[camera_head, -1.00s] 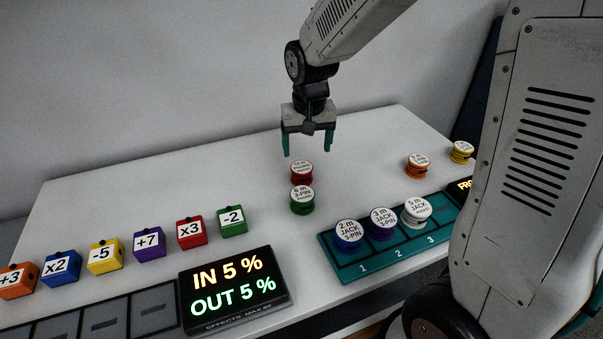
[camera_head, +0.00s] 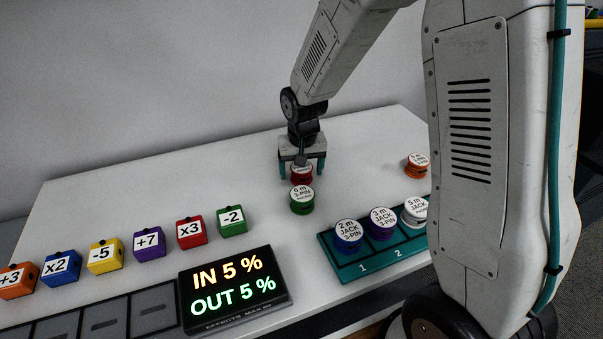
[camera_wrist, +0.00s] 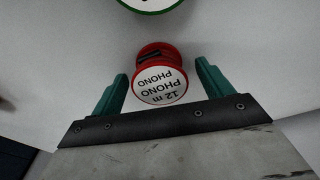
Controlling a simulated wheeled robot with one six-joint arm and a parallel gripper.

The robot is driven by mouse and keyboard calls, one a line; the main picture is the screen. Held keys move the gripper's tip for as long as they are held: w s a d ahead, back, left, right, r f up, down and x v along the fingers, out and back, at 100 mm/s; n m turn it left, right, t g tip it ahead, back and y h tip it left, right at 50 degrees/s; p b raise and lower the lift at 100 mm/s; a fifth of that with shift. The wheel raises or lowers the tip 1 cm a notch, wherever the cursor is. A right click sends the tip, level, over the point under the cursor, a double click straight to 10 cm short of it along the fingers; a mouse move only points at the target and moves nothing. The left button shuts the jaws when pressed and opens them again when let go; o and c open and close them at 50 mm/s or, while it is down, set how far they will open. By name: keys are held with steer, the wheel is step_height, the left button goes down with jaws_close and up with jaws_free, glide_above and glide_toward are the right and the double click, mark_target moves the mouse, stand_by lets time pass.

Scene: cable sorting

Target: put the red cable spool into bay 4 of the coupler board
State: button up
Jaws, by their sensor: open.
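The red cable spool (camera_head: 302,178) stands on the white table, just behind the green spool. Its white top reads 12 m PHONO in the wrist view (camera_wrist: 160,85). My gripper (camera_head: 301,172) is lowered over the red spool, with one teal finger on each side. In the wrist view my gripper (camera_wrist: 160,92) is open, with a gap between each finger and the spool. The teal coupler board (camera_head: 350,271) is at the front right. Spools stand in its bays 1 and 2, and a white spool stands to their right. My arm hides the board's right end, including bay 4.
The green spool (camera_head: 302,200) stands close in front of the red one. An orange spool (camera_head: 417,166) stands at the back right. Blue (camera_head: 348,235), purple (camera_head: 382,223) and white (camera_head: 414,212) spools sit on the board. Several coloured blocks and a display (camera_head: 235,290) are at the left and front.

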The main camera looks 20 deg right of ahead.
steer(key=c, duration=1.1)
steer(key=shift+c, duration=0.7)
steer(key=shift+r, duration=0.15)
